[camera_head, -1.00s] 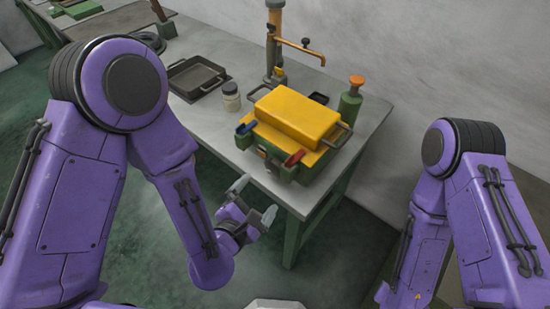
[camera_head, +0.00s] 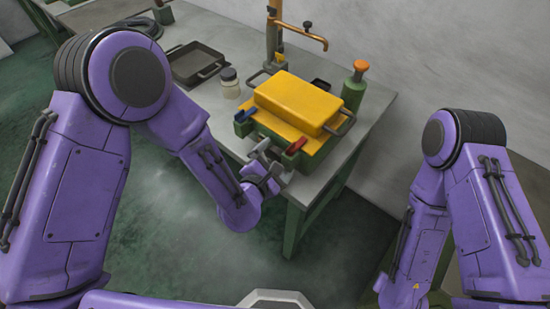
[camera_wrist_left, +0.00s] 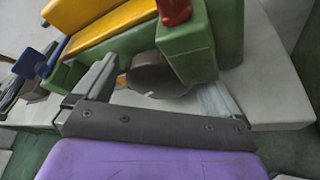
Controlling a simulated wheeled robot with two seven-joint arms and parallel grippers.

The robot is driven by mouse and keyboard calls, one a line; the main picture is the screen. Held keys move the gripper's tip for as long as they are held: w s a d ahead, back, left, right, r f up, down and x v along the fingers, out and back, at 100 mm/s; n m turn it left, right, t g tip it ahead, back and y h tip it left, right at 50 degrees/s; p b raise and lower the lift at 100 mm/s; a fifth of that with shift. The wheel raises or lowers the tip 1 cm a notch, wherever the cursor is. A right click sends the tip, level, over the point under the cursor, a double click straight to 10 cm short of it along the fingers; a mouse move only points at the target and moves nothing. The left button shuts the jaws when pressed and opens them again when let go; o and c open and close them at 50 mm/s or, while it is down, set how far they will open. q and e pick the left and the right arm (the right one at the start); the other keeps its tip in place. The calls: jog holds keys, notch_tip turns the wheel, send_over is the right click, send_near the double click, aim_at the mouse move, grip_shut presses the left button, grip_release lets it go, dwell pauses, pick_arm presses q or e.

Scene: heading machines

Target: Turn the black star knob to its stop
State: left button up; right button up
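The machine with a yellow top (camera_head: 297,100) and green body stands on the grey table's near corner. A dark round knob (camera_wrist_left: 158,78) shows on its front in the left wrist view, partly covered by a green block; its star shape cannot be made out. In the head view the knob is hidden behind my left gripper (camera_head: 270,162). That gripper, also in the left wrist view (camera_wrist_left: 160,98), is open at the machine's front, with one finger on each side of the knob. I cannot tell whether they touch it. My right gripper is out of view.
Red (camera_head: 296,146) and blue (camera_head: 245,115) handles stick out near the knob. On the table (camera_head: 205,118) are a dark tray (camera_head: 197,65), a jar (camera_head: 229,83), a green bottle (camera_head: 354,88) and a brass pipe (camera_head: 275,40). The floor in front is clear.

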pick_arm(q)
jog(key=c, duration=0.9)
jog(key=shift+o, duration=0.2)
jog(key=shift+f, duration=0.15)
jog(key=m+t+b, duration=0.1)
jog(key=b, duration=0.1)
jog(key=m+b, duration=0.2)
jog(key=b, duration=0.1)
jog(key=shift+d+f+t+y, duration=0.1)
jog(key=shift+f+t+y, duration=0.25)
jog(key=shift+t+y, duration=0.05)
jog(key=shift+r+m+t, duration=0.25)
jog(key=shift+m+t, duration=0.05)
jog(key=shift+m, duration=0.3)
jog(key=o, duration=1)
jog(key=shift+o, duration=0.2)
jog(key=shift+s, duration=0.15)
